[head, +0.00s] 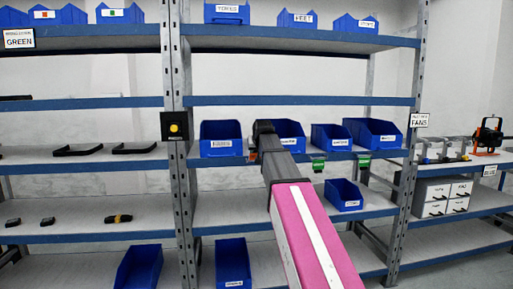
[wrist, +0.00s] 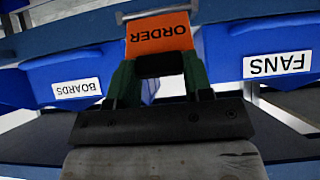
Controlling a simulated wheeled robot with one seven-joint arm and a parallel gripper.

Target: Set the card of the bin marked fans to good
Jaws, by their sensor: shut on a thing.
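In the wrist view the bin marked FANS (wrist: 235,45) is blue, with a white label, on the right. An orange card reading ORDER upside down (wrist: 160,30) stands between the fingers of my gripper (wrist: 158,66), which is shut on it. The card is left of the FANS label, between that bin and the BOARDS bin (wrist: 45,78).
Blue bins stand close on both sides, one at left (head: 220,131) and two at right (head: 330,133) (head: 373,130). Green cards (head: 318,163) (head: 363,162) hang under the right ones. A rack post with a black box and yellow knob (head: 174,127) stands left.

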